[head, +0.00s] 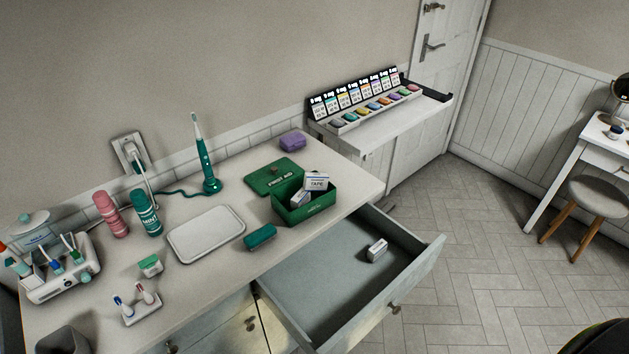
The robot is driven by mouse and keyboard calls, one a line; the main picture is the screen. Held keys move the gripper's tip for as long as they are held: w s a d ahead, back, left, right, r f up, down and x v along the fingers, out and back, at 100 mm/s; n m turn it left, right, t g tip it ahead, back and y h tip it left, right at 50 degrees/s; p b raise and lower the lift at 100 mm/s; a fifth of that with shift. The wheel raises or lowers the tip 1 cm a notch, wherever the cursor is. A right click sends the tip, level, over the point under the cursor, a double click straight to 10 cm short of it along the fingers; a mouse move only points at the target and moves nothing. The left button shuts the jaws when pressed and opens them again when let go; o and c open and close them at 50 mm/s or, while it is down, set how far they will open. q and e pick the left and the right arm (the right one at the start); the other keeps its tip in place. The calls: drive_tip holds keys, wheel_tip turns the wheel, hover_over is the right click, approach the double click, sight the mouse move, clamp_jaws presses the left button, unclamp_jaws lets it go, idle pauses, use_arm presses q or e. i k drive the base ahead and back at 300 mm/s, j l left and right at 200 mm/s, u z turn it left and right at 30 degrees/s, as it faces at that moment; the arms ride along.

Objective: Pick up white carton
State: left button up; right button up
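A small white carton (376,250) with a dark marking lies alone in the open drawer (330,303), near its right side. Another white carton, marked TAPE (316,181), rests tilted at the top of the green first aid box (294,213) on the counter. A further white carton (299,199) sits lower in that box, partly hidden. The frame does not settle which carton the task names. Neither of my grippers is in view.
The drawer juts out below the counter (208,285). The green lid (272,177), a teal case (260,237), a white tray (206,234) and an electric toothbrush (206,160) stand or lie on the counter. The drawer floor around the carton is clear.

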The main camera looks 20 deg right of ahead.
sight(312, 181)
drive_tip(key=i+l+u, duration=0.1)
drive_tip(key=l, duration=0.55)
drive_tip(key=i+l+u, duration=0.15)
drive_tip(key=l, duration=0.45)
drive_tip(key=i+l+u, duration=0.1)
drive_tip(key=l, duration=0.55)
